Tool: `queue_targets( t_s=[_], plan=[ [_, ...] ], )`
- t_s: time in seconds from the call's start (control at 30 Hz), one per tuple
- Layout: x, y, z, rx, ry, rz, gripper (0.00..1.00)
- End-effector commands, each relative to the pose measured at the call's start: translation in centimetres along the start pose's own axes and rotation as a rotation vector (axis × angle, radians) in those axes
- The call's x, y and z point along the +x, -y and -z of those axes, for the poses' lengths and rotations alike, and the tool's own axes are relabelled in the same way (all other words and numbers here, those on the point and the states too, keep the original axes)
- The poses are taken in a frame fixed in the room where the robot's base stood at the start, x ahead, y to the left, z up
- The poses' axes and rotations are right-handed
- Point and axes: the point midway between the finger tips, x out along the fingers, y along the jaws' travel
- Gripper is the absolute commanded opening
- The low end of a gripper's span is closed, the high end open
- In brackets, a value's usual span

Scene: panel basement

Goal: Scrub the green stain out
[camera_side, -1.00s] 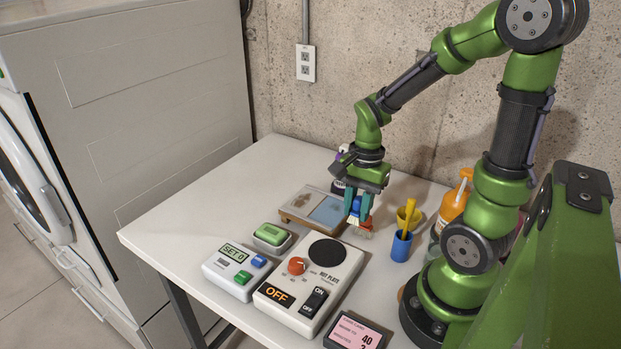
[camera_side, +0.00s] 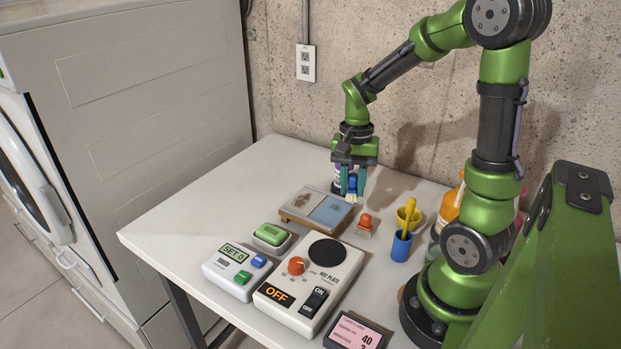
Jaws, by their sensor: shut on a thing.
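My gripper (camera_side: 351,190) is shut on a small blue brush (camera_side: 352,185) with pale bristles pointing down. It holds the brush above the far right end of a low wooden-edged board (camera_side: 287,215). The board carries a greyish panel with a brownish mark (camera_side: 302,203) on its left and a pale blue panel (camera_side: 328,211) on its right. I cannot make out a clearly green stain on either panel. An orange-red brush (camera_side: 366,222) with pale bristles stands on the table to the right of the board. The gap between blue bristles and board is hard to judge.
A green block (camera_side: 270,233) sits in a dish. A SET 0 device (camera_side: 235,270), a hot plate reading OFF (camera_side: 310,287) and a pink-screen display (camera_side: 354,333) stand in front. A blue cup (camera_side: 401,246), yellow cup (camera_side: 409,216) and orange bottle (camera_side: 452,205) are right.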

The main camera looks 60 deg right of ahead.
Motion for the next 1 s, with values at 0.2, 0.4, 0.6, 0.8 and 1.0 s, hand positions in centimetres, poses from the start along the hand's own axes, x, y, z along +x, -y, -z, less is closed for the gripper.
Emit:
queue_targets(
  t_s=[0.2,0.4,0.6,0.8,1.0],
  plan=[
    [-1.3,0.7,2.0,-0.305,-0.001,-0.026,0.03],
    [-1.6,0.7,2.1,-0.428,0.006,-0.032,0.03],
    [-0.6,0.7,2.1,-0.437,0.009,-0.032,0.03],
    [1.1,0.7,2.3,-0.436,0.009,-0.032,0.03],
    [3.0,0.7,2.5,-0.436,0.008,-0.032,0.03]
  ],
)
